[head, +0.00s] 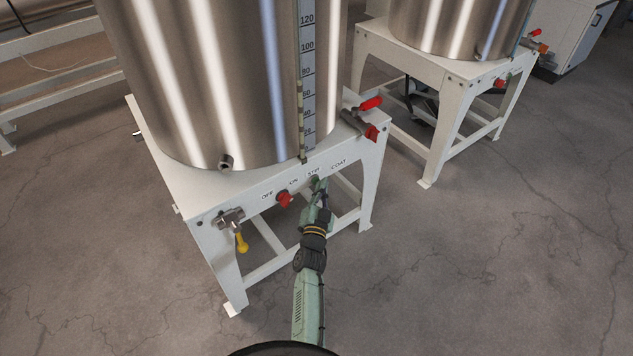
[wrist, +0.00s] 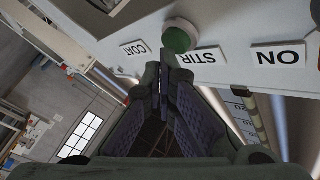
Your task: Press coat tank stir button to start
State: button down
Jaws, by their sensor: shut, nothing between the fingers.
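The coat tank is a steel cylinder (head: 215,70) on a white stand whose front panel carries the labels OFF, ON, STIR and COAT. The round green stir button (wrist: 179,36) sits on this panel by the STIR label (wrist: 201,57) and the COAT label (wrist: 135,48), which appear upside down in the wrist view. My gripper (wrist: 166,62) is shut and empty, its fingertips just beside the button in the picture. I cannot tell whether they touch it. In the head view my gripper (head: 317,190) is at the panel and covers part of the button area.
A red switch knob (head: 284,198) is left of my gripper, near ON. A valve with a yellow handle (head: 241,242) is at the panel's left end, and a red-handled valve (head: 370,104) is at the right. A second tank (head: 455,25) stands behind right. Open floor surrounds the stand.

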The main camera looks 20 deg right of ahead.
jog(key=shift+w+a, duration=0.15)
jog(key=shift+w, duration=0.25)
dwell(0.3)
jog(key=shift+s, duration=0.1)
jog(key=shift+s+d, duration=0.3)
jog(key=shift+s, duration=0.45)
jog(key=s+b, duration=0.1)
jog(key=s+d+b, duration=0.1)
jog(key=s, duration=0.1)
jog(key=s+b, duration=0.1)
jog(key=shift+s+d+b, duration=0.3)
jog(key=shift+s+d, duration=0.05)
dwell(0.7)
